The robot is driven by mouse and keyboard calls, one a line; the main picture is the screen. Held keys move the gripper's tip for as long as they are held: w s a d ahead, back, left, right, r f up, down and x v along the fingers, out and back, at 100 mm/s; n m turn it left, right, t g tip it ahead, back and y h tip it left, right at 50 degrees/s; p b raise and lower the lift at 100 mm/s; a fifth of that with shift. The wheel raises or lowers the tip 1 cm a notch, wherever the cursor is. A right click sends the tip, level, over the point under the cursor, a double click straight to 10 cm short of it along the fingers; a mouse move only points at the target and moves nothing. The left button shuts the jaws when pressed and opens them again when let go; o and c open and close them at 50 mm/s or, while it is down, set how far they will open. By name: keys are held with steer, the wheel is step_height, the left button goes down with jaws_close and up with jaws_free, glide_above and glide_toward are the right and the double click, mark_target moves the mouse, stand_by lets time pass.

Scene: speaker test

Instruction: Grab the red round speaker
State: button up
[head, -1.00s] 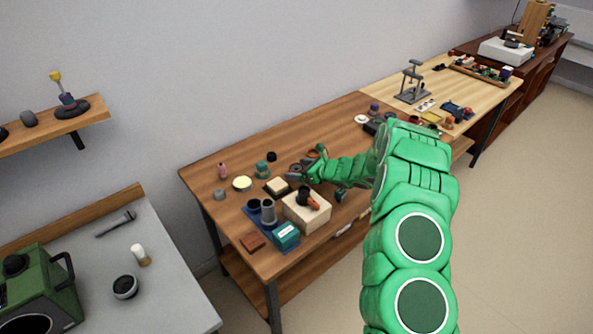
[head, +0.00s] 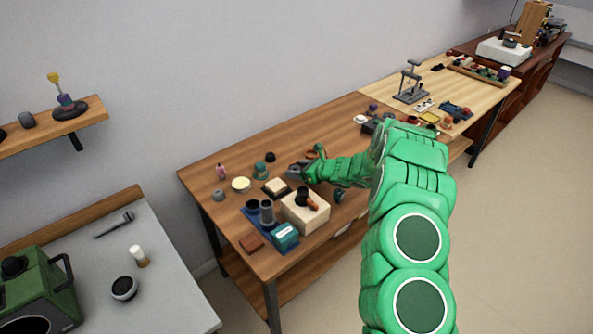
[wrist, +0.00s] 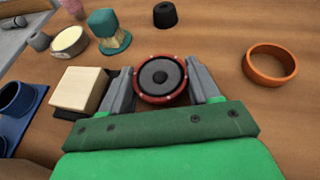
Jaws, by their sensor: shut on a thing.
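The red round speaker (wrist: 160,79) shows in the wrist view, with a red rim and a dark grey cone. It sits between the two grey fingers of my gripper (wrist: 161,83), which are shut on it from left and right. It appears at or very near the wooden table top; I cannot tell if it is lifted. In the head view my gripper (head: 300,170) is over the brown table, and the speaker is hidden there or too small to make out.
A wooden block (wrist: 82,89) lies close left of the fingers. An orange ring (wrist: 270,64) lies to the right, a black cap (wrist: 165,14) and a teal-topped item (wrist: 108,30) beyond. In the head view, a pale box (head: 305,212) stands in front. Bare table lies between the ring and the cap.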

mark_target(298, 169)
steer(key=shift+r, duration=0.55)
step_height(298, 169, up, 2)
steer(key=shift+r, duration=0.25)
steer(key=shift+s+d+r, duration=0.6)
steer(key=shift+s+r, duration=0.95)
steer(key=shift+s, duration=0.7)
steer(key=shift+s+d+r, duration=0.6)
steer(key=shift+s+r, duration=1)
steer(key=shift+s, duration=0.7)
steer(key=shift+s+d+r, duration=0.6)
steer(key=shift+s+r, duration=0.95)
steer(key=shift+s, duration=0.7)
